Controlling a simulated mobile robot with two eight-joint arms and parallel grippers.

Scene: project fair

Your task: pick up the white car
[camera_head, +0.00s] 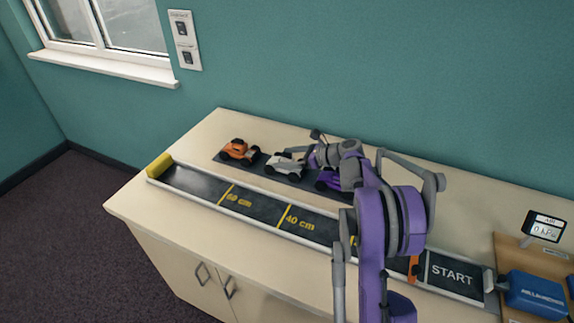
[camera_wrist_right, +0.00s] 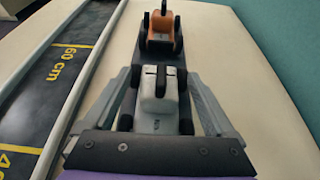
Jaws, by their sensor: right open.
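The white car (camera_head: 284,168) sits on a dark strip between an orange car and a purple one. In the right wrist view the white car (camera_wrist_right: 158,98) stands upright between the two fingers of my right gripper (camera_wrist_right: 161,80). In the head view my right gripper (camera_head: 300,149) reaches in from the right, just over the white car. Its jaws are open, one finger on each side of the car, and I see no clear contact. The gripper body hides the car's near end in the wrist view. My left gripper is not in view.
The orange car (camera_head: 240,150) stands just beyond the white one, and the purple car (camera_head: 329,180) is close on the other side, partly hidden by my arm. A marked track (camera_head: 255,207) runs along the front of the counter. A blue box (camera_head: 535,294) is at right.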

